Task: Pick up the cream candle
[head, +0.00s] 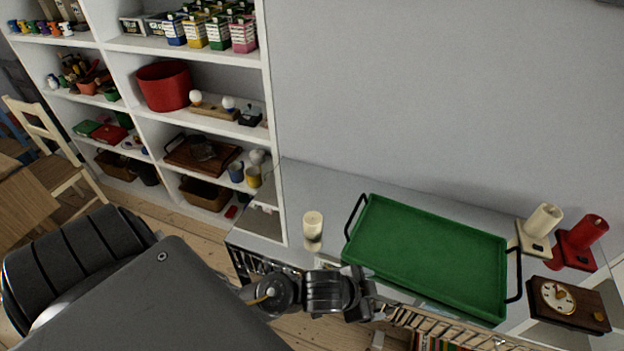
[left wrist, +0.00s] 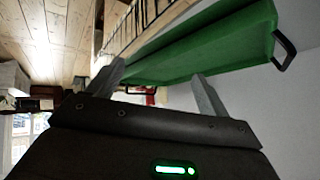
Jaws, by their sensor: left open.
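A short cream candle (head: 312,230) stands upright on the white cabinet top, left of the green tray. A second cream cylinder, like a candle (head: 543,219), leans on a pale base at the right end. My left gripper (head: 374,302) is at the front edge of the cabinet, below the tray's near left corner and to the right of the short candle, apart from it. In the left wrist view the left gripper (left wrist: 158,82) has its two fingers spread with nothing between them. Neither cream cylinder can be made out in that view. My right gripper is not in view.
The green tray (head: 425,250) with black handles fills the middle of the cabinet top (head: 290,190); it also shows in the left wrist view (left wrist: 200,52). White shelves (head: 268,110) rise at left.

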